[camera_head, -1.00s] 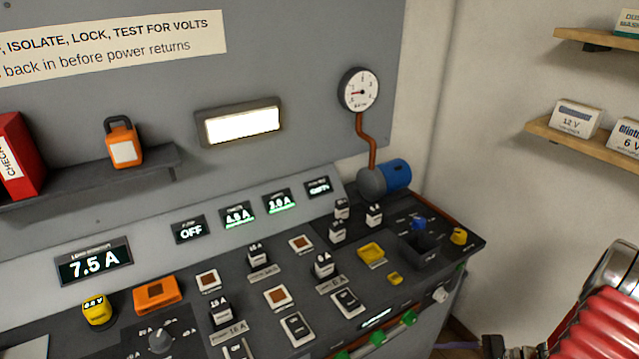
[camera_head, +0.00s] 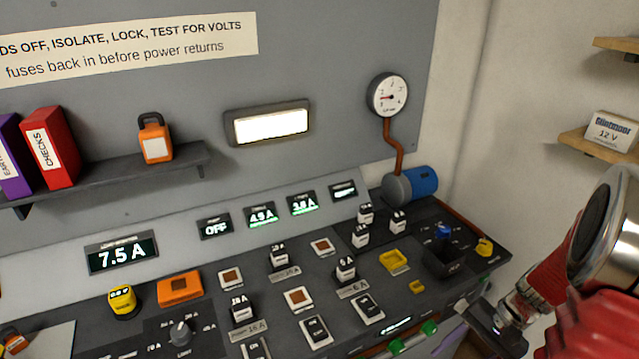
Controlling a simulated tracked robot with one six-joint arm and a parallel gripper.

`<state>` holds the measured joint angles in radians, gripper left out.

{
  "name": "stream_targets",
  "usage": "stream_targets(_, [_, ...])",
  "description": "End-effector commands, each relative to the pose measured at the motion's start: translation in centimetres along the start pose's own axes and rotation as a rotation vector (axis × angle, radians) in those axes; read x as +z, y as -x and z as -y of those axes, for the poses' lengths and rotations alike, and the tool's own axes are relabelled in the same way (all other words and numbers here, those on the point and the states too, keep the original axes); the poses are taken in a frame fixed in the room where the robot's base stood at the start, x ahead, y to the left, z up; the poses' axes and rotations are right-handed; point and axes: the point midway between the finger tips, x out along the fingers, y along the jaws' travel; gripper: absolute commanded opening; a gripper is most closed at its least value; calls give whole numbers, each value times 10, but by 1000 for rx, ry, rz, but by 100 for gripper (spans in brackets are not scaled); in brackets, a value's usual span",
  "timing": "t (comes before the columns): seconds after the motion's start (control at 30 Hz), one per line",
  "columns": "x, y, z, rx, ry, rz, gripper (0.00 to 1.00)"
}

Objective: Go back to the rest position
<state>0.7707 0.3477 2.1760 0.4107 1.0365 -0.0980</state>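My red arm with a large silver joint fills the right edge of the view, in front of the wall and right of the control bench. It narrows down and left to a small silver part and a dark end piece, which seems to be my gripper (camera_head: 490,322), low beside the bench's right end. Its fingers cannot be made out, so I cannot tell whether it is open, shut or holding anything. No contact with the bench can be made out.
The sloped control bench (camera_head: 215,345) carries fuses, switches, a yellow tray (camera_head: 393,260) and a dark open box (camera_head: 443,262). A blue motor (camera_head: 423,182) stands at its back right. A shelf (camera_head: 110,175) holds binders and an orange padlock (camera_head: 155,138). A wooden shelf (camera_head: 590,150) is right.

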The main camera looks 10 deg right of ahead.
Motion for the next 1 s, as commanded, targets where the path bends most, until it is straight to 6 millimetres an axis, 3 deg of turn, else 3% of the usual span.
stream_targets(1.0, [121,75,64,311,579,-431,51])
